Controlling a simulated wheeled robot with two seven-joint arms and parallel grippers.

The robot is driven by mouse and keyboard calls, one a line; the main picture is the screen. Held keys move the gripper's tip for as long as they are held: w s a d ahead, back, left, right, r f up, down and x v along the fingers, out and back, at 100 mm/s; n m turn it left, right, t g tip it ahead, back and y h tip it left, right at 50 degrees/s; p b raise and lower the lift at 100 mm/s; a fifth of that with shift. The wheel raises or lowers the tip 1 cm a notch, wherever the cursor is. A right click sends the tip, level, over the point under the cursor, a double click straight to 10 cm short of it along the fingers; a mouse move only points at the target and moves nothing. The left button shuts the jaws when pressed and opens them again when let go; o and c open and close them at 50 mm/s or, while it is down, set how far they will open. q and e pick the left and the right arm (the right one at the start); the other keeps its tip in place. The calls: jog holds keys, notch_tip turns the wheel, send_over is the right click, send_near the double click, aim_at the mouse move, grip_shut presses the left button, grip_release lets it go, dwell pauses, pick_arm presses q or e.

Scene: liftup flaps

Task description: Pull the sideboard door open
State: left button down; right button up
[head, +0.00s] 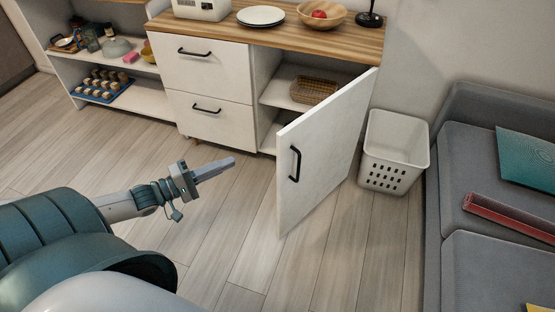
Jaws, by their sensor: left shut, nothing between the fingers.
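The white sideboard door (331,142) stands swung out from the sideboard (208,82), hinged at its right side. Its black handle (295,163) is on the face toward the left front. My left gripper (232,162) is left of the door, over the floor, pointing right. Its fingers are together, with nothing between them, and it is apart from the handle. My right gripper does not show.
A white laundry basket (394,152) stands right of the door, near the grey sofa (461,184). Plates (261,16) and a fruit bowl (305,13) sit on the wooden top. An open shelf unit (135,97) stands at the left. The wooden floor in front is clear.

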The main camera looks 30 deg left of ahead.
pick_arm(q)
jog(key=shift+w+a+r, duration=0.1)
jog(key=shift+w+r, duration=0.1)
jog(key=shift+w, duration=0.05)
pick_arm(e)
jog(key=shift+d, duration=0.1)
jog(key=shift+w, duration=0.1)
pick_arm(q)
jog(key=shift+w, duration=0.15)
